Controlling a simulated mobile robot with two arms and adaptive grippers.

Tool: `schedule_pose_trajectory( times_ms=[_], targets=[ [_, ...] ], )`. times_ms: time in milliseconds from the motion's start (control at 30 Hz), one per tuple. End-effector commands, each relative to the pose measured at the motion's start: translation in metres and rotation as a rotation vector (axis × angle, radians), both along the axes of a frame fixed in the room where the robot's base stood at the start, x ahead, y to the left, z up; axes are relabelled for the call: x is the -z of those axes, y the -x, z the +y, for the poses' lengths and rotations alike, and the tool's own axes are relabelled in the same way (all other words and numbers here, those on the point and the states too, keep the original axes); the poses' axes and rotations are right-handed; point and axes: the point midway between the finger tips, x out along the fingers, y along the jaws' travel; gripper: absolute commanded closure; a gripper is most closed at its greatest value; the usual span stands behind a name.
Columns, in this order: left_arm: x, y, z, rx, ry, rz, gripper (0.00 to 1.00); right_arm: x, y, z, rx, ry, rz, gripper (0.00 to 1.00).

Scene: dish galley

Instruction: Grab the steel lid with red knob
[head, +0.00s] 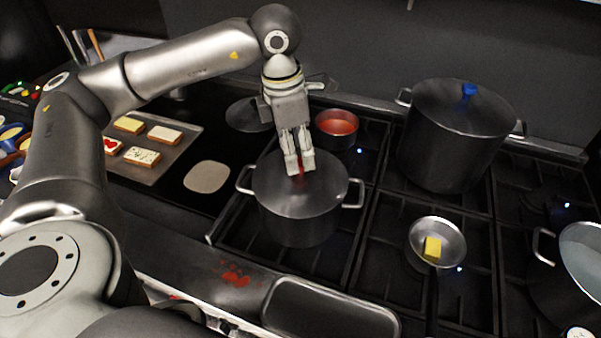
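The steel lid (275,190) with a red knob (300,170) lies on a steel pot with two side handles, in the middle of the head view. My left gripper (300,163) points down over the lid's centre. Its two fingers are close together, one on each side of the red knob, and look shut on it. The fingers hide most of the knob. The lid rests level on the pot, with no clear gap at the rim. My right gripper is not in view.
A small pot of red sauce (337,124) stands just behind the lidded pot. A large pot with a blue-knobbed lid (463,110) stands at back right. A small pan (437,238) with a yellow piece is at right. A tray of bread slices (172,153) lies at left.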

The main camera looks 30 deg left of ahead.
Motion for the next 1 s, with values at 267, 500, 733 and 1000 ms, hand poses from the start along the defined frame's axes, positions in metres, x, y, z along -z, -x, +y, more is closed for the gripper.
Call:
schedule_pose_trajectory(
  times_ms=[267, 500, 733, 1000],
  targets=[
    [0.033, -0.004, -0.006, -0.002, 0.0, 0.003, 0.46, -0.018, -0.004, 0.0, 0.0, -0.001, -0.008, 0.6],
    [0.037, -0.005, -0.006, -0.001, 0.0, 0.0, 0.46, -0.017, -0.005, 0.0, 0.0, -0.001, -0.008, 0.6],
    [0.037, -0.005, -0.006, -0.002, 0.0, 0.0, 0.73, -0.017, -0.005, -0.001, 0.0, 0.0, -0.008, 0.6],
    [0.036, -0.005, -0.006, -0.002, 0.001, -0.001, 1.0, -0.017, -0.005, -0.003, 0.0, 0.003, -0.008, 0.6]
  ],
)
